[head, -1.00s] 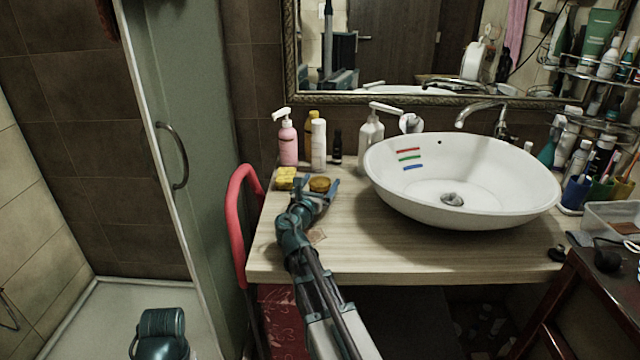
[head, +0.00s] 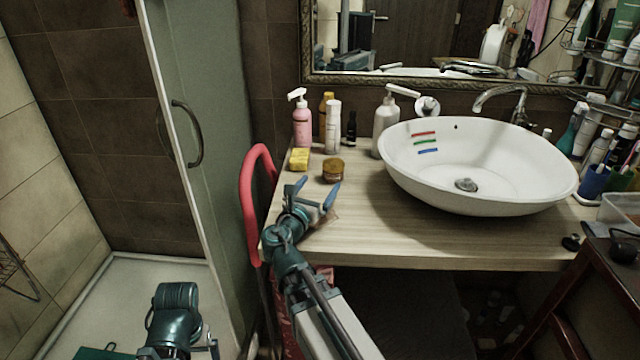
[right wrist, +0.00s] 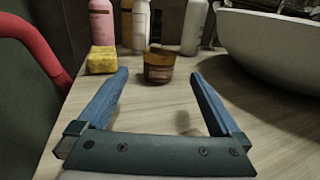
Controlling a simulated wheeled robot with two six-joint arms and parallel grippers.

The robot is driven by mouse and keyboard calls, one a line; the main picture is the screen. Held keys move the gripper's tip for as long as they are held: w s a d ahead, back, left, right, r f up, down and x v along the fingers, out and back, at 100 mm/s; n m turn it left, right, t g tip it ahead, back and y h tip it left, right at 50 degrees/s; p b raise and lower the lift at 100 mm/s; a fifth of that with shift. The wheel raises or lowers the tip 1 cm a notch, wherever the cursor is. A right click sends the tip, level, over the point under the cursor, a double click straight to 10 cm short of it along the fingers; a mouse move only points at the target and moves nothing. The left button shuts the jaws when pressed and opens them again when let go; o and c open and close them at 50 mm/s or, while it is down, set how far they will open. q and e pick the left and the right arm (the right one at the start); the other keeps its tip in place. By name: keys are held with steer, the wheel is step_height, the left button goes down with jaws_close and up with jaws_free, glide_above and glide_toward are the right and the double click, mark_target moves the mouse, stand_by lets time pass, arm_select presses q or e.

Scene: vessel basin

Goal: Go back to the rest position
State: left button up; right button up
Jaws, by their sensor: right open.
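My right gripper (head: 316,192) is open and empty above the front left part of the wooden counter (head: 420,240). Its two blue fingers also show apart in the right wrist view (right wrist: 160,88), with bare counter between them. Beyond the fingertips stand a small amber jar (head: 333,171) and a yellow sponge (head: 299,159); the gripper touches neither. They also show in the right wrist view as the jar (right wrist: 158,67) and the sponge (right wrist: 102,61). Part of my left arm shows at the bottom left of the head view, but its fingers are not clearly seen.
A white basin (head: 480,185) with red, green and blue marks inside fills the counter's right part. A pink pump bottle (head: 302,121) and other bottles stand at the back. A red curved rail (head: 251,205) stands at the counter's left edge, beside a glass shower door (head: 205,90).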

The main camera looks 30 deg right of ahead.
mark_target(336, 160)
steer(key=shift+w, duration=0.1)
steer(key=x, duration=1.1)
steer(key=shift+w+d, duration=0.1)
steer(key=shift+w+d+f, duration=0.1)
steer(key=shift+w+d, duration=0.1)
steer(key=shift+d+f, duration=0.1)
steer(key=shift+f, duration=0.05)
